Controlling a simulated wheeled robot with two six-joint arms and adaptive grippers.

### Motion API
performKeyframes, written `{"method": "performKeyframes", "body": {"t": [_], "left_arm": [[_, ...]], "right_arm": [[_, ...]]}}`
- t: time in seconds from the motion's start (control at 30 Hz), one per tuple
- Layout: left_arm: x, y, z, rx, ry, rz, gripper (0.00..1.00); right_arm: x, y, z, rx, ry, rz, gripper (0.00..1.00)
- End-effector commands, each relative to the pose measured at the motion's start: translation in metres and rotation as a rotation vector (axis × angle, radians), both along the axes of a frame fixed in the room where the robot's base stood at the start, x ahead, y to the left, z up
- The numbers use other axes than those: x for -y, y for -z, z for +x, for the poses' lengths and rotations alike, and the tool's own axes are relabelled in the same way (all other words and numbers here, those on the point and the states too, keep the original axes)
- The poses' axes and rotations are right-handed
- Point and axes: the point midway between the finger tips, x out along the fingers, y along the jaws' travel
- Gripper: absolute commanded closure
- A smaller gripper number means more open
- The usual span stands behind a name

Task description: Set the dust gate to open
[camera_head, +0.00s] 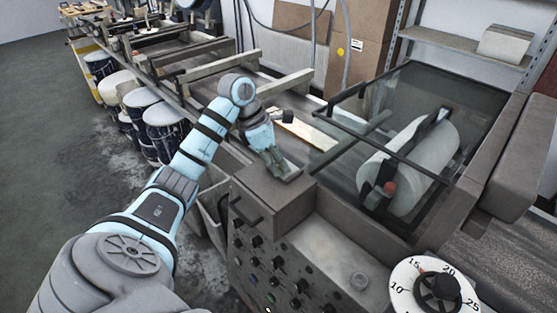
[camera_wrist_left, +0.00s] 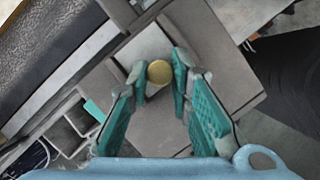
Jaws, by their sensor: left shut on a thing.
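My left gripper (camera_head: 281,172) reaches down onto the top of the grey machine box (camera_head: 262,192) at the front of the conveyor. In the left wrist view, the green-padded fingers of the left gripper (camera_wrist_left: 164,80) are shut on a round brass-coloured knob (camera_wrist_left: 159,72), apparently the dust gate's handle. The knob stands over a lighter plate (camera_wrist_left: 146,46) set in the box top. In the head view the fingers hide the knob. No open or shut marking for the gate can be read. My right gripper is in neither view.
A control panel with several dark knobs (camera_head: 277,262) faces front below the box. A white numbered dial (camera_head: 407,290) is at bottom right. A clear-lidded housing with a white roller (camera_head: 410,165) stands right of the gripper. Drums (camera_head: 165,130) line the conveyor's left side.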

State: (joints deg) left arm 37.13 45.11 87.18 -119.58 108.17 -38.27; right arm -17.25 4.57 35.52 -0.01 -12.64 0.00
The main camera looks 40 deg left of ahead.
Motion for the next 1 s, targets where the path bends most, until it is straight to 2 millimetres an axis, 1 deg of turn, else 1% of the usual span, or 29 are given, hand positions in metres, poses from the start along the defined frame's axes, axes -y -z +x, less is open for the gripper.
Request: {"method": "performKeyframes", "body": {"t": [0.07, 0.17, 0.2, 0.3, 0.4, 0.63, 0.67, 0.7, 0.93, 1.0], "left_arm": [[-0.003, 0.003, -0.006, 0.002, -0.003, 0.002, 1.0], [-0.008, 0.005, -0.022, 0.007, -0.009, 0.008, 1.0], [-0.009, 0.006, -0.03, 0.006, -0.007, 0.008, 1.0], [-0.007, 0.004, -0.045, 0.0, -0.004, 0.006, 1.0], [-0.004, 0.003, -0.049, -0.004, 0.001, 0.001, 1.0], [-0.005, 0.002, -0.051, -0.009, 0.001, -0.001, 1.0], [-0.004, 0.002, -0.051, -0.01, 0.001, -0.002, 0.76], [-0.004, 0.002, -0.051, -0.01, 0.002, -0.002, 0.72], [-0.004, 0.001, -0.049, -0.005, 0.002, -0.001, 0.72], [-0.005, -0.002, -0.05, -0.005, 0.002, -0.001, 0.72]], "right_arm": [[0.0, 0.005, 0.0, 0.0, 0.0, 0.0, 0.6], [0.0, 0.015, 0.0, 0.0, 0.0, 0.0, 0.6], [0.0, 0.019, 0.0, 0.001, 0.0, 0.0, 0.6], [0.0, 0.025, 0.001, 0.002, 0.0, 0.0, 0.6], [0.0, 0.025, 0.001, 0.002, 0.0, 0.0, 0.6], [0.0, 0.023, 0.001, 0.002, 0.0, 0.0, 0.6], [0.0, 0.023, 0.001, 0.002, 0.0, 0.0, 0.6], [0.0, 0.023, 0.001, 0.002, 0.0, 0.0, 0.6], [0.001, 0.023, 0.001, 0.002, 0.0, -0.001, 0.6], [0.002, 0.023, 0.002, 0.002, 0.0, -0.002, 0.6]]}}
